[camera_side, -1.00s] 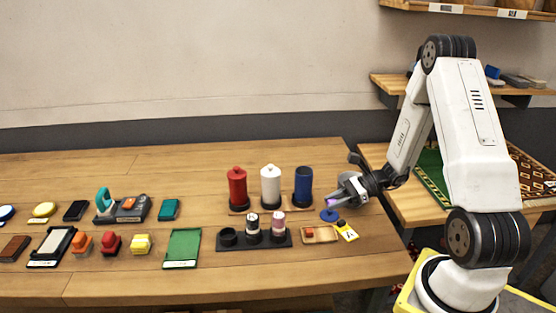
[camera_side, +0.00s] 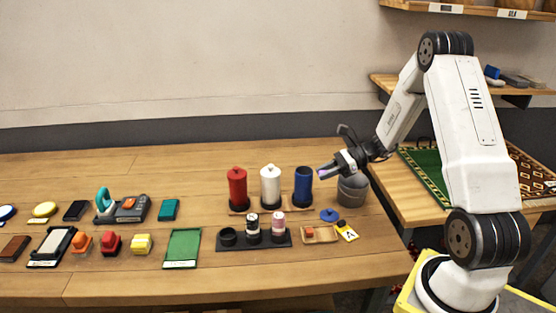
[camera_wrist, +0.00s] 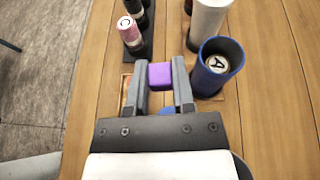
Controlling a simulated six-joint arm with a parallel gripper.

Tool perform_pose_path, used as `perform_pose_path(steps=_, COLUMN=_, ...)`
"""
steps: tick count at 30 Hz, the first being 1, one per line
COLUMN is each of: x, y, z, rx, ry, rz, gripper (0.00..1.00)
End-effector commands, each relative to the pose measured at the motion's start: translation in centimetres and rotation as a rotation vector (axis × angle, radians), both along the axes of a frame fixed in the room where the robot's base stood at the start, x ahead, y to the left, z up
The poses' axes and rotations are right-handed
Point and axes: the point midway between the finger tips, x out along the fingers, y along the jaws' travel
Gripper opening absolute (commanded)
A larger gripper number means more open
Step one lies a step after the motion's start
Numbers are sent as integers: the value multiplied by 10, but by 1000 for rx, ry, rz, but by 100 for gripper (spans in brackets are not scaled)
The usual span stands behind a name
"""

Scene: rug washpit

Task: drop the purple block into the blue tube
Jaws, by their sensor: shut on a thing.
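The purple block (camera_wrist: 160,75) is held between the two fingertips of my gripper (camera_wrist: 160,82) in the wrist view. In the side view my gripper (camera_side: 326,172) is raised above the table, just right of the blue tube (camera_side: 303,188), with a bit of purple at its tips. The blue tube (camera_wrist: 200,80) stands upright with its top open, to the right of the block in the wrist view. A round piece with a dark letter shows inside it. The block is apart from the tube.
A white tube (camera_side: 270,187) and a red tube (camera_side: 237,189), both with knobbed lids, stand left of the blue one. A blue lid (camera_side: 329,214) lies in front. A grey container (camera_side: 352,190) stands below my gripper. A black rack (camera_side: 254,240) holds small cylinders.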

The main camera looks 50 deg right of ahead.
Motion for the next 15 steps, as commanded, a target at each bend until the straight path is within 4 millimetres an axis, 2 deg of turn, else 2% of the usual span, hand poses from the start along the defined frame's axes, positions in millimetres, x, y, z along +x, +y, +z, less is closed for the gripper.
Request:
perform_pose_path(steps=1, x=11, y=-7, z=10, rx=-5, ry=-6, rz=3, gripper=0)
perform_pose_path(steps=6, x=42, y=-24, z=43, rx=-3, ry=-5, rz=4, gripper=0)
perform_pose_path(steps=12, x=67, y=-35, z=75, rx=-1, ry=-1, rz=7, gripper=0)
perform_pose_path(steps=15, x=73, y=-37, z=85, rx=0, ry=2, rz=7, gripper=0)
